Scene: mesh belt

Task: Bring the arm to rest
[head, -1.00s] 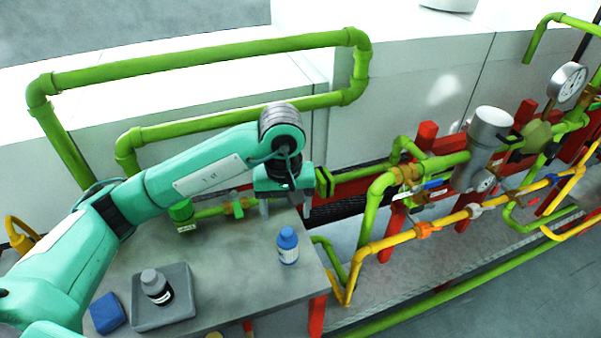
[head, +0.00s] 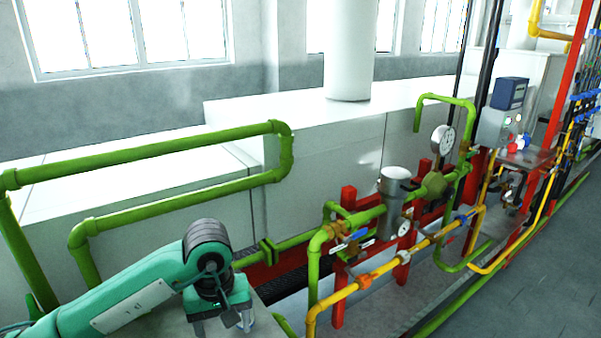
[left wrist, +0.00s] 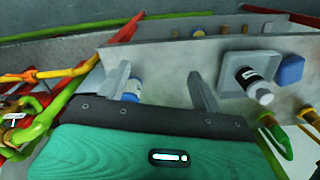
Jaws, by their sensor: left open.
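My left arm comes in from the lower left of the head view. Its gripper (head: 222,324) points down at the bottom edge, over the grey bench. In the left wrist view its two fingers (left wrist: 158,80) are spread apart, with nothing clamped between them. A blue-and-white bottle (left wrist: 132,90) stands on the bench beyond the gripper, close to the left finger in that view; I cannot tell whether they touch. My right gripper is in neither view.
In the left wrist view a grey tray (left wrist: 229,85) holds a dark bottle with a white cap (left wrist: 264,96). A blue block (left wrist: 290,70) lies beside it on the bench (left wrist: 175,62). Green pipes (head: 180,146) rise behind my arm. A yellow pipe (head: 392,268) and red posts stand right.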

